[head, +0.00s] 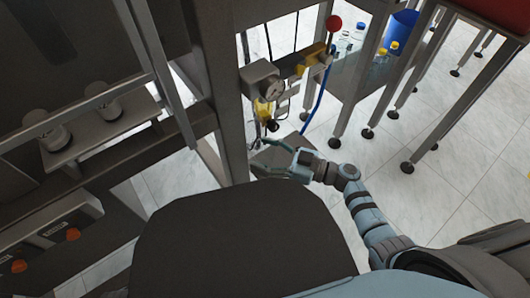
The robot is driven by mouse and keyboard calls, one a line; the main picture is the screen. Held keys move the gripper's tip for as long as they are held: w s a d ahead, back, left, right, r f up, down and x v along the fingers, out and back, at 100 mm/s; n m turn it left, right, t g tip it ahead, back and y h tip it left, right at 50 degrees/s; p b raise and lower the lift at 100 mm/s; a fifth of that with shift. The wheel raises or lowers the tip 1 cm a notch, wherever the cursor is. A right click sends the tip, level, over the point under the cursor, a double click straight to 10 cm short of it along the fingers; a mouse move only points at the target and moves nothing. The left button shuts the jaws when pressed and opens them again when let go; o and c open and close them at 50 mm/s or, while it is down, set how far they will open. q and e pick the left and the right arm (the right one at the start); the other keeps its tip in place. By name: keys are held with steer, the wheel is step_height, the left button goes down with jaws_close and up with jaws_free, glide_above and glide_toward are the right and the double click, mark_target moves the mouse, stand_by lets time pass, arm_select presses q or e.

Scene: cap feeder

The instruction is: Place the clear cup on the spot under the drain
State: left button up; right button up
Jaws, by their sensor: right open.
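My right gripper (262,156) reaches in from the lower right, beside the machine frame. Its jaws are open and point left. It is just below a gauge unit with a yellowish bowl (263,110), whose dark lower end (272,126) looks like the drain. A grey plate (282,158) lies under it, partly behind my gripper. I cannot clearly make out the clear cup; something small and pale near my fingertips is too small to tell. My left gripper is not in view.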

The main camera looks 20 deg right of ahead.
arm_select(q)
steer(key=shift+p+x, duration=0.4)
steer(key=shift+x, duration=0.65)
arm_select(e)
steer(key=v, duration=1.2)
